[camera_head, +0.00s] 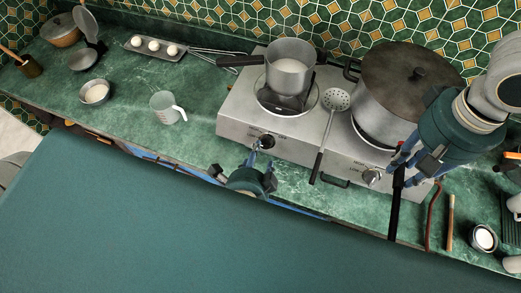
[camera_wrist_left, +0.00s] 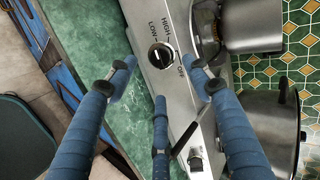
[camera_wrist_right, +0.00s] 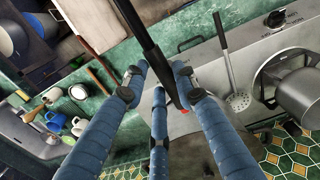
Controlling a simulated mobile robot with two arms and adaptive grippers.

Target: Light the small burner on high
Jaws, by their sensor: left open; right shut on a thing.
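The hotplate (camera_head: 235,118) has a left burner (camera_head: 284,101) under a small saucepan (camera_head: 290,68) and a right one under a large lidded pot (camera_head: 395,95). No flame shows. The left knob (camera_wrist_left: 160,55) is black, marked LOW, HIGH and OFF; its exact setting is hard to read. My left gripper (camera_head: 258,160) is open at the hotplate's front edge; in the left wrist view its fingers (camera_wrist_left: 158,75) stand either side of the knob, apart from it. My right gripper (camera_head: 402,168) is shut on a long black stick-like lighter (camera_wrist_right: 150,45), with red near its lower end.
A slotted skimmer (camera_head: 329,125) lies between the burners. The right knob (camera_head: 371,177) is near the right gripper. The saucepan handle (camera_head: 240,60) points left. A measuring jug (camera_head: 165,107) and a bowl (camera_head: 95,92) stand left; the counter there is mostly clear.

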